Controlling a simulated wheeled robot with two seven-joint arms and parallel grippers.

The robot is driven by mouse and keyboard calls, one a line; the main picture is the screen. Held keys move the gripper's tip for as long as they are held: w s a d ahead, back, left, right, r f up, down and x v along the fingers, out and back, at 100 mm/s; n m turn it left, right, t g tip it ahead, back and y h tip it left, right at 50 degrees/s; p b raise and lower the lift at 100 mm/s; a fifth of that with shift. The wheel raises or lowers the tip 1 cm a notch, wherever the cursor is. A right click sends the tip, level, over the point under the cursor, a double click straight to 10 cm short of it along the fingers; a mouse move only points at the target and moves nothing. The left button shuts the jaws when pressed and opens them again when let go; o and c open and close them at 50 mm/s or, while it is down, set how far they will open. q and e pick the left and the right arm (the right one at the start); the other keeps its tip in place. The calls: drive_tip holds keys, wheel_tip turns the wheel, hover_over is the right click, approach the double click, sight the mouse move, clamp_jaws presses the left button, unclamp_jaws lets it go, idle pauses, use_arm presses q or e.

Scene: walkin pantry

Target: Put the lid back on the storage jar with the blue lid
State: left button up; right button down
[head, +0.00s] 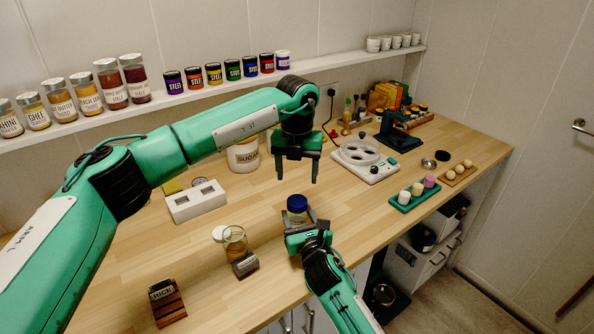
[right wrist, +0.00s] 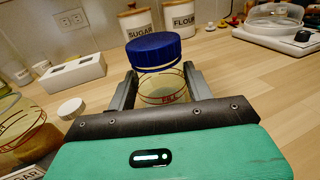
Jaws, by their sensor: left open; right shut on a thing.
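The storage jar, clear with red markings, shows in the right wrist view (right wrist: 163,90) between the fingers of my right gripper (right wrist: 160,88), which is shut on it. The blue lid (right wrist: 153,48) is at the top of the jar, looking slightly tilted and set a little left. In the head view the blue lid (head: 297,202) covers most of the jar. Whether it is fully seated I cannot tell. My right gripper (head: 301,222) is low at the counter there. My left gripper (head: 297,180) is open and empty, pointing down just above the lid.
Another glass jar (head: 235,240) with a white lid (head: 219,233) beside it stands to the left. A white switch box (head: 195,201), sugar canister (head: 243,154), white appliance (head: 364,160) and green tray (head: 415,194) surround the area. A rice block (head: 166,301) is front left.

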sight(297, 200)
use_arm(q)
drive_tip(key=shift+f, duration=4)
drive_tip(key=c, duration=1)
drive_tip(key=m, duration=0.8)
drive_tip(key=o, duration=1.1)
drive_tip(key=shift+o, duration=0.2)
wheel_tip(297, 200, up, 12)
